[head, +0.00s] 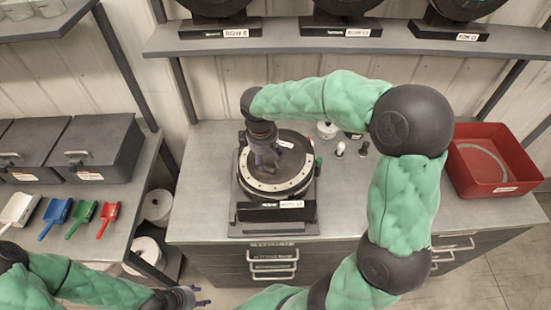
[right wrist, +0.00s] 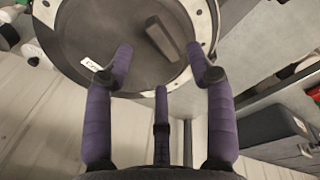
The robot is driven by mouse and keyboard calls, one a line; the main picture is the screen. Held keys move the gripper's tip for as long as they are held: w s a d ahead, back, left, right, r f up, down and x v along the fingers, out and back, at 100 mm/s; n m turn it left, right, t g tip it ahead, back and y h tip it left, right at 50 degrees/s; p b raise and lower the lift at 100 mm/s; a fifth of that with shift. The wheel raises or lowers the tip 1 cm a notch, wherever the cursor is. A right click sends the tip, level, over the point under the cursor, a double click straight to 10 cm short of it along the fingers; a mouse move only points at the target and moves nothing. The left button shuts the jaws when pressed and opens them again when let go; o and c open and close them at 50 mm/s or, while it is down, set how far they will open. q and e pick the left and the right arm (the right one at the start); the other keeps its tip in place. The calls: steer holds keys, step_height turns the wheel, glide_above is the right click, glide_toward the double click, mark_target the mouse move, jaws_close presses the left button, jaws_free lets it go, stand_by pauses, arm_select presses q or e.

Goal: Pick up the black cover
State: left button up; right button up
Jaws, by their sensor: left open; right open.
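The black cover (head: 296,158) is a round dark disc on top of the seed meter (head: 268,190), inside its pale ring with bolts. It also shows in the right wrist view (right wrist: 100,35), with a raised bar-shaped handle (right wrist: 163,38) and a small white label. My right gripper (head: 264,157) is over the cover, its purple fingers open and pointing at it. In the right wrist view the fingertips (right wrist: 160,60) are spread to either side below the handle, with nothing between them. My left gripper (head: 197,298) is open and empty at the bottom, away from the bench.
A red bin (head: 492,160) stands at the right of the bench. Small white and dark parts (head: 340,149) stand behind the meter. Coloured scoops (head: 82,217) and grey boxes (head: 95,150) are on the left bench. A shelf (head: 300,42) runs above. The bench front right of the meter is clear.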

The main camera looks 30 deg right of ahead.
mark_target(268, 168)
steer(key=f, duration=0.5)
steer(key=shift+w+d+b, duration=0.15)
steer(key=shift+d+b, duration=0.25)
jaws_close()
